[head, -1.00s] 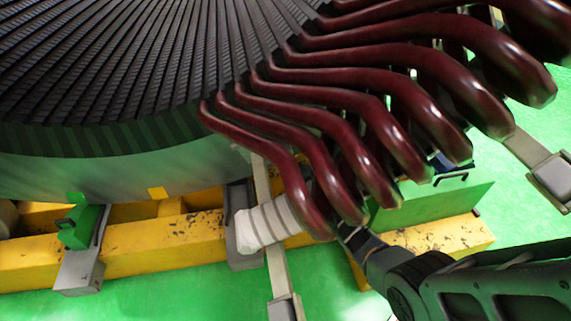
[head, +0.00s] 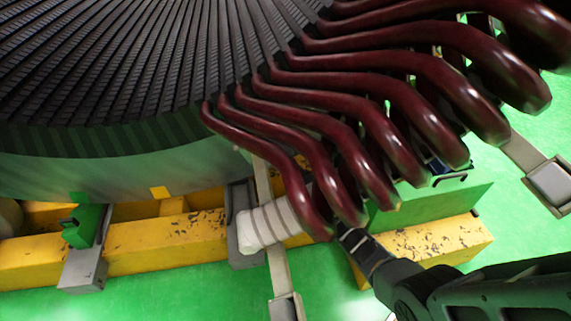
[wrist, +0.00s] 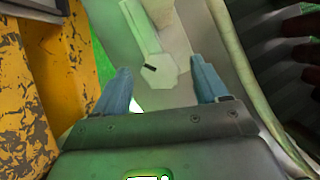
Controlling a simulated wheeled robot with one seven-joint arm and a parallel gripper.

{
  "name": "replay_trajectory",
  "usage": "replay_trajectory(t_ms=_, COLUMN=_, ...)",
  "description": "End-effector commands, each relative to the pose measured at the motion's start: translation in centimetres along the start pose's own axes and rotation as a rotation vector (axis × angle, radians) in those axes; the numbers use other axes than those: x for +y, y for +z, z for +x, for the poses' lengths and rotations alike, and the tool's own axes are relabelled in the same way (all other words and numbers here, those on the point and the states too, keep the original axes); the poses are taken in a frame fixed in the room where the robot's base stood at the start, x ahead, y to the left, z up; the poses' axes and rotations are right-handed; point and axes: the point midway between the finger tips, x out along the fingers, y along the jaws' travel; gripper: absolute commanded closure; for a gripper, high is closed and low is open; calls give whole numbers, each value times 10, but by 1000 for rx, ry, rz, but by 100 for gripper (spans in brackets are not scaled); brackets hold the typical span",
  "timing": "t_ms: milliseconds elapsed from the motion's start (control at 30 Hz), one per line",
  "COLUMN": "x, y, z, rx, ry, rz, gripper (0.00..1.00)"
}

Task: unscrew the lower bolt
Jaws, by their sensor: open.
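The lower bolt shows in the wrist view as a pale hexagonal head (wrist: 163,72) with a short dark mark on its face. It sits in front of a pale, curved part. My gripper (wrist: 161,66) is open, with one blue finger to the left of the bolt head and one to the right. A gap shows on each side, and the jaws hold nothing. In the head view my gripper (head: 352,240) is partly hidden under the dark red coils (head: 330,190). I cannot make out the bolt there.
A yellow scuffed beam (head: 150,250) runs below the stator, and it fills the left of the wrist view (wrist: 35,100). A white ribbed piece (head: 270,223) lies left of my gripper. A green block (head: 430,205) stands to its right.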

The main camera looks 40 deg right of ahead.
Motion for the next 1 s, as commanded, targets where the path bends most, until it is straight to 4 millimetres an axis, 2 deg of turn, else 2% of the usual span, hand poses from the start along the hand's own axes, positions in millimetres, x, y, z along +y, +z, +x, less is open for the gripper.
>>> replay_trajectory(t_ms=100, x=-4, y=0, z=-22, rx=1, ry=2, rz=0, gripper=27)
replay_trajectory(t_ms=300, x=-2, y=0, z=-43, rx=0, ry=0, rz=0, gripper=27)
replay_trajectory(t_ms=733, x=2, y=3, z=-46, rx=-6, ry=5, rz=-15, gripper=27)
replay_trajectory(t_ms=867, x=21, y=16, z=-41, rx=-38, ry=52, rz=-145, gripper=27)
replay_trajectory(t_ms=1000, x=50, y=35, z=-35, rx=-76, ry=143, rz=-444, gripper=27)
